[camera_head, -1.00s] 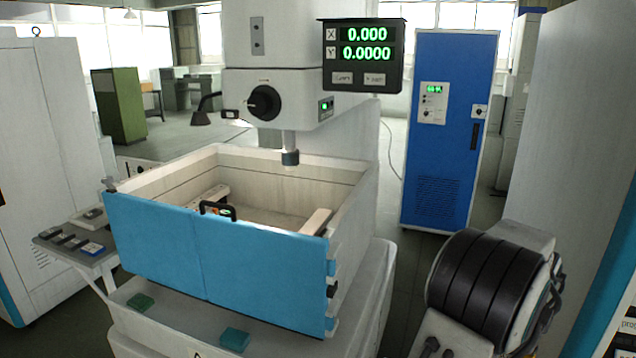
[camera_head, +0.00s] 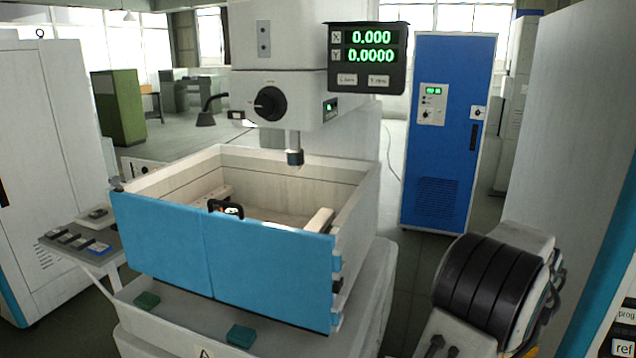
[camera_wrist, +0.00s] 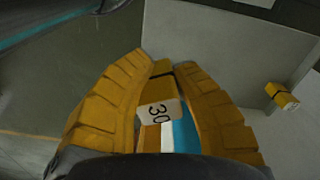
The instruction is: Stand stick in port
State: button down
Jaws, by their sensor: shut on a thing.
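In the wrist view my gripper (camera_wrist: 165,100) has its two ridged, yellow-brown fingers shut on a yellow stick (camera_wrist: 160,72). The stick has a dark band and a white label reading "30". White and blue patches show below the label; the base of the gripper hides the rest. A similar yellow block (camera_wrist: 282,96) with a black band and pale label is apart from the fingers at the right. I cannot make out a port in either view. My gripper is outside the head view.
A machine tank with a blue front (camera_head: 220,255) stands ahead, below a vertical head (camera_head: 280,95). A blue cabinet (camera_head: 445,150) stands behind. A panel with "prog" and "ref" keys (camera_head: 622,330) is at the lower right edge. A side shelf (camera_head: 85,250) holds small items.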

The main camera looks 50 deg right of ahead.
jog(key=w+d+f+n, duration=0.2)
jog(key=w+n, duration=0.4)
jog(key=w, duration=0.1)
jog(key=w+d+f+n, duration=0.1)
jog(key=w+f+n, duration=0.2)
jog(key=w+n, duration=0.3)
jog(key=w+a+f+n, duration=0.2)
jog(key=w+a, duration=0.3)
jog(key=w, duration=0.4)
jog(key=w+a+f+n, duration=0.2)
jog(key=w+a, duration=0.3)
jog(key=w, duration=0.5)
jog(key=w+a+f+n, duration=0.2)
jog(key=w+a+n, duration=0.1)
jog(key=w+a, duration=0.4)
jog(key=w+a+f+n, duration=0.2)
jog(key=w+a, duration=0.2)
jog(key=a, duration=0.5)
jog(key=w+a+f+n, duration=0.1)
jog(key=w+a+n, duration=0.1)
jog(key=a, duration=0.7)
jog(key=w+a+n, duration=0.1)
jog(key=a+n, duration=0.2)
jog(key=a, duration=0.7)
jog(key=shift+w+f+n, duration=0.3)
jog(key=shift+w+f, duration=0.05)
